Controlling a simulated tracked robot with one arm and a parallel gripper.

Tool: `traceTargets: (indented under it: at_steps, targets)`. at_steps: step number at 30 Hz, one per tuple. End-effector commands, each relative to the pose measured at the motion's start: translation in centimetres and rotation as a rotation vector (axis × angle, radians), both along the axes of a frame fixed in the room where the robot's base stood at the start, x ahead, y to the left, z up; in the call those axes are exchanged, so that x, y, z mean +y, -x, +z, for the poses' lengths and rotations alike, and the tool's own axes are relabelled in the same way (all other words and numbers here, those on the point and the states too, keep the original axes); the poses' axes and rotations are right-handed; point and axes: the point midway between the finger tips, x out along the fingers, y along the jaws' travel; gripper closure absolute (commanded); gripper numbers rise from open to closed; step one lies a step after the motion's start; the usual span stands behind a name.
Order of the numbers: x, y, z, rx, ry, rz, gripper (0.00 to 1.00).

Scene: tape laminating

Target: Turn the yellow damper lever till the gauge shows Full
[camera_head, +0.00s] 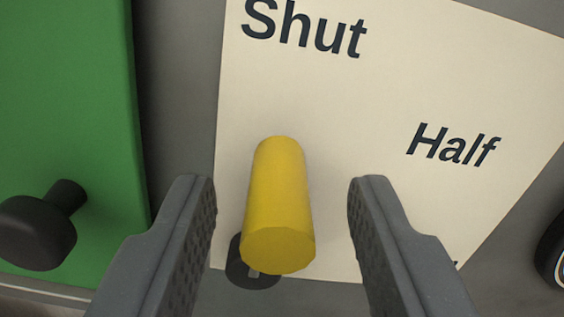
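The yellow damper lever (279,200) is a rounded yellow bar in the middle of the view, with its upper end towards the word "Shut". A dark round pivot (246,276) shows partly behind its lower end. My gripper (282,195) is open, with one finger on each side of the lever and a gap on both sides. The cream gauge plate (330,110) lies behind the lever. It reads "Shut" at the top and "Half" at the right. A bit of dark lettering shows at the lower right, mostly hidden by my right finger.
A green panel (70,90) with a black knob (40,230) stands to the left of my left finger. A dark round object (553,250) is cut off at the right edge. Grey surface shows around the plate.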

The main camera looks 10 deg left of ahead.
Motion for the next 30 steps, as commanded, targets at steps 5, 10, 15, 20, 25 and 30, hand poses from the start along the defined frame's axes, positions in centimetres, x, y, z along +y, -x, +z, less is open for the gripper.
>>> traceTargets:
  at_steps: [5, 10, 15, 20, 25, 30]
  targets:
    - [0.3, -0.9, -0.1, 0.002, 0.002, 0.001, 0.60]
    - [0.4, -1.0, 0.0, -0.001, 0.002, 0.001, 0.60]
    - [0.4, -1.0, -0.1, -0.001, 0.002, 0.001, 0.60]
    - [0.4, -1.0, -0.1, -0.001, 0.002, 0.001, 0.91]
    - [0.0, -1.0, -0.1, 0.000, 0.001, 0.001, 1.00]
    - [-0.6, -1.3, -0.1, 0.003, -0.013, -0.010, 1.00]
